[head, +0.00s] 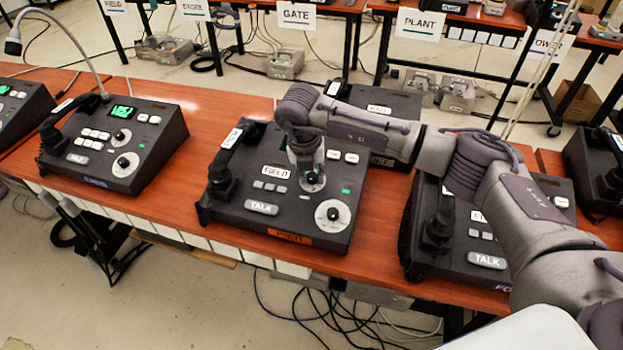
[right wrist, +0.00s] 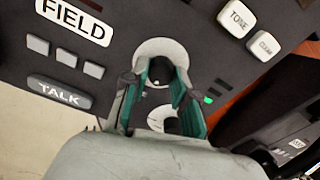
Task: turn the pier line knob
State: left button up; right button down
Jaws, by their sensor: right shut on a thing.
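The middle phone console (head: 240,212) has an orange tag (head: 291,236) on its front edge, its lettering too small to read surely. It carries two black knobs on white dials. My right gripper (head: 310,176) comes down from above over the upper knob, which its fingers partly hide. In the right wrist view the green-padded fingers (right wrist: 160,82) are shut on this upper knob (right wrist: 162,80), over its white dial (right wrist: 157,46). The lower knob (head: 333,213) stands free nearer the front; in the right wrist view it shows partly between the fingers. My left gripper is out of view.
A handset (head: 226,165) lies along the console's left side, beside a FIELD label (head: 275,171) and a TALK key (head: 262,208). Similar consoles stand left (head: 110,140) and right (head: 480,240), the right one partly behind my arm. The table's front edge is close.

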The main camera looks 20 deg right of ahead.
jog(key=m+b, duration=0.3)
jog(key=m, duration=0.3)
jog(key=m+b, duration=0.2)
jog(key=m, duration=0.3)
jog(key=shift+w+m+y, duration=0.1)
jog(key=shift+m+y, duration=0.3)
jog(key=shift+r, duration=0.1)
jog(key=c, duration=0.9)
grip_release()
jog(key=shift+r, duration=0.15)
notch_tip(320, 180, up, 11)
jog(key=s+a, duration=0.1)
jog(key=s, duration=0.1)
jog(key=shift+r, duration=0.2)
